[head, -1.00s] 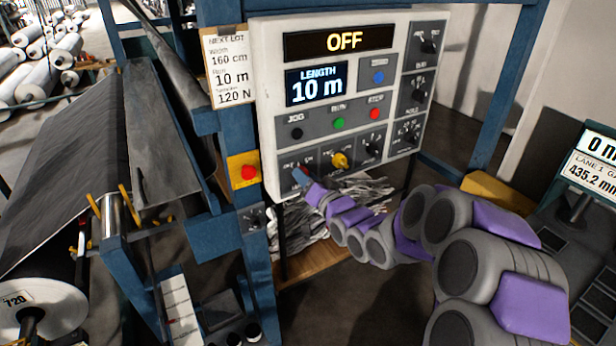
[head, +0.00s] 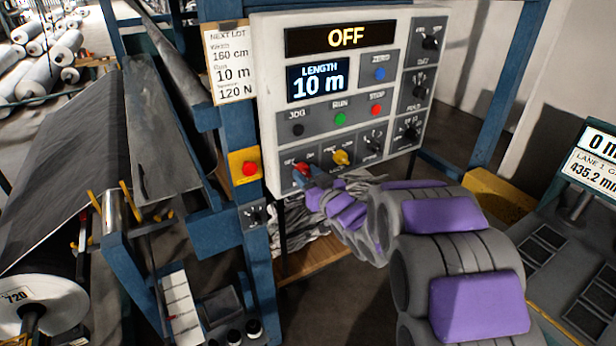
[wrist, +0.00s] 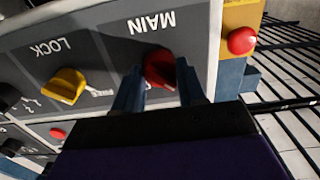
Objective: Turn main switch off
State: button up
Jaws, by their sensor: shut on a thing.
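The red main switch (wrist: 160,68) sits on the panel under the label MAIN, which appears upside down in the wrist view. My gripper (wrist: 160,85) has its two blue fingers on either side of the red knob, shut on it. In the head view my gripper (head: 306,175) is at the lower left of the white control panel (head: 262,95), with a bit of the red knob (head: 303,168) showing at the fingertips.
The yellow LOCK knob (wrist: 64,86) is close beside the main switch. A red button on a yellow box (head: 249,169) is left of the panel. JOG, RUN and STOP buttons are above. A roll machine (head: 60,240) stands at the left.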

jog(key=shift+f, duration=0.2)
jog(key=o, duration=0.6)
jog(key=shift+o, duration=1.4)
jog(key=shift+w+a+f, duration=0.1)
jog(key=shift+w, duration=0.15)
jog(key=shift+o, duration=0.9)
jog(key=shift+s+a, duration=0.1)
